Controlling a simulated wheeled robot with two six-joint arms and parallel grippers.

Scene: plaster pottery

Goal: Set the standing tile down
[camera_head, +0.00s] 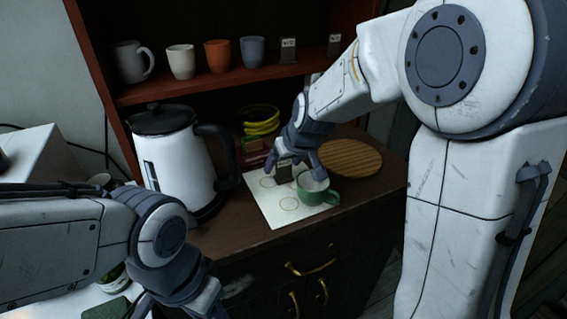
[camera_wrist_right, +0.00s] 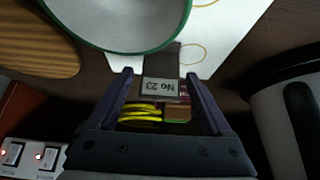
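The standing tile (camera_head: 284,170) is a small dark block with a pale label. It shows between the fingers of my right gripper (camera_head: 294,168), at the far part of a white sheet (camera_head: 262,207). In the right wrist view the tile (camera_wrist_right: 160,89) reads "No 23" upside down. The right fingers (camera_wrist_right: 160,80) are spread, with a gap on both sides of the tile; the tile's base is hard to make out. My left gripper (camera_head: 165,308) is at the bottom edge of the head view, partly cut off, over the lower left.
A green cup (camera_head: 318,188) stands on the sheet, close right of the right gripper. A round wooden board (camera_head: 352,158) lies behind it. A white kettle (camera_head: 178,165) stands left. Yellow rings (camera_head: 262,122) lie behind. The shelf (camera_head: 210,88) holds several cups and two similar tiles.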

